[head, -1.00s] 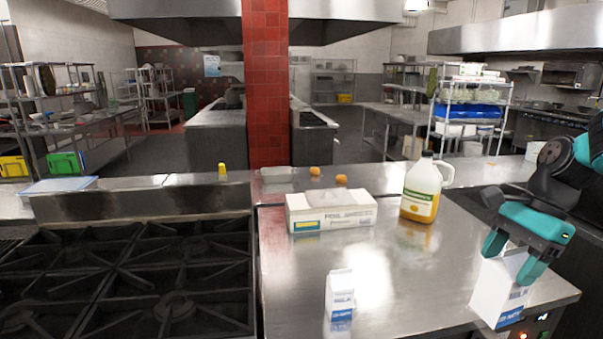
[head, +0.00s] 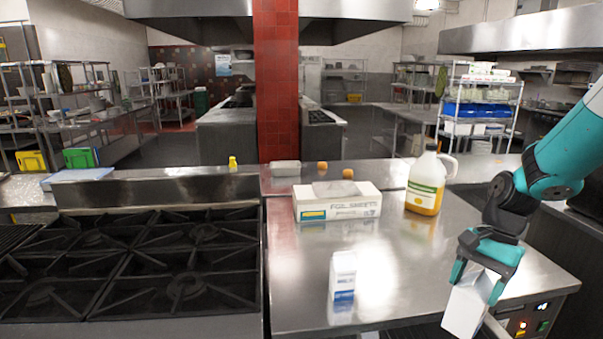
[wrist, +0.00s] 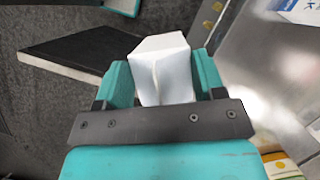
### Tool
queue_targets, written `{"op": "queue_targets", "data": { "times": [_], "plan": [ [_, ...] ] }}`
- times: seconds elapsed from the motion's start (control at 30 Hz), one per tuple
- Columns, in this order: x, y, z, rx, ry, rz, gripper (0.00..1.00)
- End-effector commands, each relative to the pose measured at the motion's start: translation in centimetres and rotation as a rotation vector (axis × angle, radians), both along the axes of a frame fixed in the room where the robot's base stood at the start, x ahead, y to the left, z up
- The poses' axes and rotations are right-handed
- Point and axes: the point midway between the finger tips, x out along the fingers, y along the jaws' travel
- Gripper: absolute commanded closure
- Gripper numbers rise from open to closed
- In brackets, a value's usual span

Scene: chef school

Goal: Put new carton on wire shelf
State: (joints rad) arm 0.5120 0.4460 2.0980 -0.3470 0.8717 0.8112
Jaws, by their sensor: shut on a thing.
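My gripper (head: 478,283) is shut on a white carton (head: 463,311), held tilted at the right front edge of the steel counter in the head view. In the wrist view the carton's white gabled top (wrist: 160,70) sits between the two teal fingers; its lower part is hidden. A second, smaller-looking white and blue carton (head: 343,275) stands upright on the counter. A wire shelf (head: 480,105) stands at the back right, holding blue and white containers.
A foil sheets box (head: 337,206) and a jug of yellow liquid (head: 426,183) stand on the steel counter (head: 300,260). A black stove (head: 150,270) lies left. A red tiled column (head: 277,80) rises behind. Dark floor shows below the carton in the wrist view.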

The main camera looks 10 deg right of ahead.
Motion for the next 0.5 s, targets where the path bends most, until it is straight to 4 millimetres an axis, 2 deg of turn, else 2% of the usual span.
{"op": "queue_targets", "data": {
  "times": [0.03, 0.17, 0.3, 0.4, 0.5],
  "plan": [
    [0.6, 0.9, -1.9, 0.001, 0.004, 0.071, 0.93],
    [2.0, 3.2, -7.0, -0.005, 0.003, 0.304, 0.93],
    [3.0, 6.5, -13.6, -0.011, 0.009, 0.627, 0.93],
    [3.1, 8.4, -17.3, -0.013, 0.016, 0.821, 0.93],
    [3.0, 9.6, -19.9, -0.013, 0.026, 0.964, 0.93]
  ]
}}
